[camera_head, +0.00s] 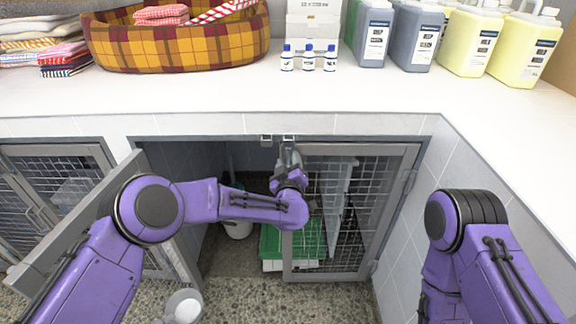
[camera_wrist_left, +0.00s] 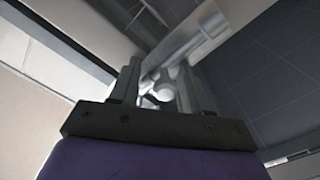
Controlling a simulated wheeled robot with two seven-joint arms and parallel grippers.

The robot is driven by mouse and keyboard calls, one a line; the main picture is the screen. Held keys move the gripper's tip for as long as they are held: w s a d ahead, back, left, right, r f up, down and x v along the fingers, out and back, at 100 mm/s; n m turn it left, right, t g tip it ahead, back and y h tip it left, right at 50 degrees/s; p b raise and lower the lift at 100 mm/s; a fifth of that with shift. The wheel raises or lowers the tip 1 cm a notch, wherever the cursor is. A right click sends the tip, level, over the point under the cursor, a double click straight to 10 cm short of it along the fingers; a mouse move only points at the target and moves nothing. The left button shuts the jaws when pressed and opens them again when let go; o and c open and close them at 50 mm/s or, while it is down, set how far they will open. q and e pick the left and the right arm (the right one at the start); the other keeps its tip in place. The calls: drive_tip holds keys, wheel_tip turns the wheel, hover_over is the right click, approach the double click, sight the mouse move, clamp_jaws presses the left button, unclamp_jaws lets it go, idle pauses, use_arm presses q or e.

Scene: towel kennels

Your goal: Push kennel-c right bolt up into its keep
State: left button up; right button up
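The kennel's right mesh door (camera_head: 345,215) stands closed in its half of the opening, in the head view. Two small keeps, a left keep (camera_head: 266,140) and a right keep (camera_head: 289,140), sit under the counter's front edge. My left gripper (camera_head: 288,158) is at the top left corner of that door, just below the right keep, and hides most of the bolt there. In the left wrist view, my left gripper's fingers (camera_wrist_left: 163,85) stand apart on either side of a round silver bolt knob (camera_wrist_left: 162,92). I cannot tell whether they touch it. My right gripper is out of view.
The counter (camera_head: 200,103) holds a plaid basket (camera_head: 175,47), bottles (camera_head: 308,58) and jugs (camera_head: 415,38).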

use_arm(q)
drive_tip(key=shift+s+f, duration=0.1)
drive_tip(key=shift+s, duration=0.25)
drive_tip(key=s, duration=1)
drive_tip(key=shift+b, duration=0.45)
drive_tip(key=s+a+f+g, duration=0.4)
drive_tip(key=s+a+f, duration=0.25)
drive_tip(key=f, duration=0.35)
drive_tip(key=s+a+f+g, duration=0.3)
drive_tip(key=s+a+f, duration=0.3)
drive_tip(key=s+f, duration=0.3)
drive_tip(key=s+a+f+g+y, duration=0.1)
drive_tip(key=s+a+f+g, duration=0.3)
drive_tip(key=s+a, duration=0.5)
drive_tip(key=s+a+f+g+y, duration=0.2)
drive_tip(key=s+a+f, duration=0.3)
drive_tip(key=s+a, duration=0.4)
drive_tip(key=s+g, duration=0.1)
drive_tip(key=s, duration=0.4)
drive_tip(key=shift+s+g, duration=0.35)
drive_tip(key=shift+g, duration=0.05)
